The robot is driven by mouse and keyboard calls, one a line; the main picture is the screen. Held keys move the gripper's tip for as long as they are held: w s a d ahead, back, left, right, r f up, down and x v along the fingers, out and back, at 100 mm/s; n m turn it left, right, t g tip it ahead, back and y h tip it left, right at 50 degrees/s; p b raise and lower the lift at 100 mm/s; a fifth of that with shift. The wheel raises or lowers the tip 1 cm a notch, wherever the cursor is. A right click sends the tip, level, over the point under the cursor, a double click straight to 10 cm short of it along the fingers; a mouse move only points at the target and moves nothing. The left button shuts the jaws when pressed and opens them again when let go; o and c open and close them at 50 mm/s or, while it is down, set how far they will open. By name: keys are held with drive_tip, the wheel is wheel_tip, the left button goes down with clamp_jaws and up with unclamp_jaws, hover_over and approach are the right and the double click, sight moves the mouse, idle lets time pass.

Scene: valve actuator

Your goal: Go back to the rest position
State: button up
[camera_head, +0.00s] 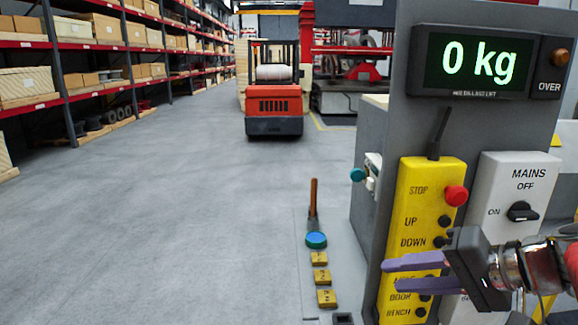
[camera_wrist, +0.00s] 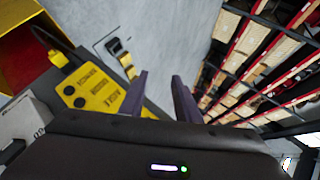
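My gripper (camera_head: 387,277) is at the lower right in the head view, its two purple fingers pointing left in front of the lower part of the yellow pendant (camera_head: 418,190). The fingers are apart with nothing between them. In the wrist view my gripper (camera_wrist: 160,84) also shows both fingers spread, with grey floor beyond the gap. The yellow pendant has a red STOP button and black UP and DOWN buttons; my gripper partly covers its lower buttons. I cannot tell whether a finger touches the pendant.
A grey post carries a display (camera_head: 478,62) reading 0 kg. The white MAINS box (camera_head: 513,180) has a black knob. A lever (camera_head: 313,200), blue button (camera_head: 316,240) and yellow blocks (camera_head: 322,277) stand beside the post. A forklift (camera_head: 273,100) and shelves (camera_head: 100,50) are farther back; floor between is clear.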

drive_tip(key=s+a+f+n+g+h, duration=0.2)
drive_tip(key=s+a+f+n+h, duration=0.2)
drive_tip(key=s+f+h, duration=0.4)
wheel_tip(320, 180, down, 4)
drive_tip(key=s+n, duration=0.1)
drive_tip(key=s, duration=0.1)
drive_tip(key=shift+s+a, duration=0.15)
drive_tip(key=shift+s, duration=0.25)
